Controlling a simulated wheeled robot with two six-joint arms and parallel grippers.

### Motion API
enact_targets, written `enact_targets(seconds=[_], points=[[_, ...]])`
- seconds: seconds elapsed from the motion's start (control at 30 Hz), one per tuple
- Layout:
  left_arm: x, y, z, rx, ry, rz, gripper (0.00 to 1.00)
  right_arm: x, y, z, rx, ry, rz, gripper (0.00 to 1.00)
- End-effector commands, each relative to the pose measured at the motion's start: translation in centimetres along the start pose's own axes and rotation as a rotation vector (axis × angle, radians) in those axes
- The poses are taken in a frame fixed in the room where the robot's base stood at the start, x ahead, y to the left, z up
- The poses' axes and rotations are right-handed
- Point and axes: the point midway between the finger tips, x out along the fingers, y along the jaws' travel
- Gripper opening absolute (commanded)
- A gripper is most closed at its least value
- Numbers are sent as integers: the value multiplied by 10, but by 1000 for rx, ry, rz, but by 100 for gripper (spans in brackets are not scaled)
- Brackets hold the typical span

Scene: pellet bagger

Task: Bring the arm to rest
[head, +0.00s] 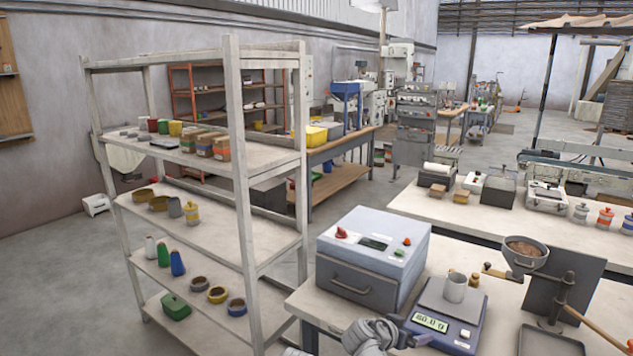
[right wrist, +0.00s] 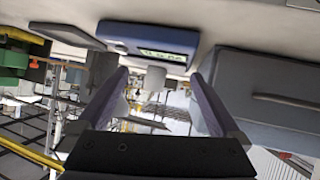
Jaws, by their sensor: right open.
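My right gripper (head: 385,333) shows at the bottom edge of the head view, beside the near side of the digital scale (head: 438,314). In the right wrist view, which is upside down, its two fingers stand apart with a gap between them (right wrist: 158,90). The gripper is open, and I see nothing held in it. In the right wrist view the cup (right wrist: 155,78) shows beyond the gap, on the scale (right wrist: 150,42). My left gripper is not in view.
A blue-grey box machine (head: 372,250) stands left of the scale on the bench. A metal bowl (head: 525,253) on a stand with a wooden-handled crank is to the right. A tall shelf (head: 240,190) with cups and bottles stands at left.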

Motion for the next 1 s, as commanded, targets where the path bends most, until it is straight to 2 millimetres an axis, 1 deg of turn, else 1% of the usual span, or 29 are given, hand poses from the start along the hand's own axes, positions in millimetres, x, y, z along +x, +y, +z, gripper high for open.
enact_targets(seconds=[0.17, 0.27, 0.37, 0.47, 0.5, 0.6, 0.7, 0.8, 0.83, 0.9, 1.0], points=[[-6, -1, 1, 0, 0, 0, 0, -17, 2, 31, -121, -128, -13, 100], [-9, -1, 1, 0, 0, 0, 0, -30, 2, 55, -220, -225, -36, 100], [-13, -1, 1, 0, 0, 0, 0, -51, 3, 84, -349, -345, -81, 100], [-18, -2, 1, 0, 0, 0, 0, -80, 4, 119, -515, -490, -162, 100], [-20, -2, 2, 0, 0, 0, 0, -95, 5, 133, -593, -552, -209, 100], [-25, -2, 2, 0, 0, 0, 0, -130, 7, 165, -771, -685, -337, 100], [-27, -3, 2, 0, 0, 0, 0, -158, 10, 186, -902, -774, -451, 100], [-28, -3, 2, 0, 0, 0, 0, -176, 12, 198, -982, -822, -528, 100], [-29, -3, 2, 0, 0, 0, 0, -178, 12, 200, -996, -830, -542, 100], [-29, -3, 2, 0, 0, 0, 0, -183, 12, 202, -1016, -842, -564, 100], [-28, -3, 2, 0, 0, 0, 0, -184, 12, 204, -1025, -846, -572, 100]])
